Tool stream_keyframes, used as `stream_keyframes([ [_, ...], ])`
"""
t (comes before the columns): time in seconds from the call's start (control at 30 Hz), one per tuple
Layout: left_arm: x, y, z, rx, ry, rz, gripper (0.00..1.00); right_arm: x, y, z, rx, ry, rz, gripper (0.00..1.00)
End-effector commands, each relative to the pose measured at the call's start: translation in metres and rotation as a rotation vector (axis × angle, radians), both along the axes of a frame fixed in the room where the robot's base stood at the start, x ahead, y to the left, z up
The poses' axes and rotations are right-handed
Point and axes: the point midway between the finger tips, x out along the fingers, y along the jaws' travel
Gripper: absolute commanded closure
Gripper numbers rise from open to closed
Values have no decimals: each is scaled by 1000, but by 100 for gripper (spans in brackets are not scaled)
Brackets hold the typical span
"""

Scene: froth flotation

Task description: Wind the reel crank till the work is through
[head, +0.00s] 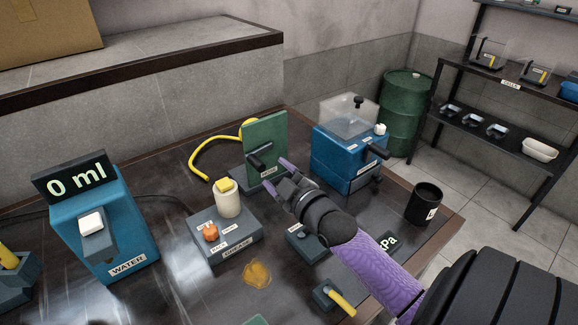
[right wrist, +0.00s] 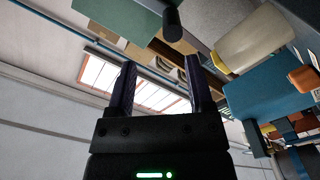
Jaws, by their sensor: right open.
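The reel is an upright green panel (head: 266,140) on a dark base, with a yellow hose (head: 205,152) curving out behind it. Its black crank (head: 262,158) sticks out from the front face. My right gripper (head: 275,176) is open and empty, with its purple fingers just to the right of and below the crank, apparently apart from it. In the right wrist view the green panel (right wrist: 118,18) and the dark crank knob (right wrist: 173,22) show at the top, beyond the open fingers. My left gripper is out of view.
A grey box with a cream cylinder (head: 228,203) and orange knob stands in front of the reel. A blue machine (head: 345,158) stands to the right, a black cup (head: 425,203) near the table's right edge, and a blue water dispenser (head: 105,240) reading 0 ml at left.

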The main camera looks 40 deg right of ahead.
Motion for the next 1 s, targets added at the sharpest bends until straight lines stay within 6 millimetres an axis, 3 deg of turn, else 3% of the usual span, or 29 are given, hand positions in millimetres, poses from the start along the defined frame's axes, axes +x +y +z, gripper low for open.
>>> stream_keyframes([
  [0.33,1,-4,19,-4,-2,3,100,-30,3,1,0,1,-1,33],
  [0.9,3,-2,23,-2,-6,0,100,-31,4,0,0,-1,1,33],
  [1.0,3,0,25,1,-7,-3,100,-40,4,0,0,1,0,33],
])
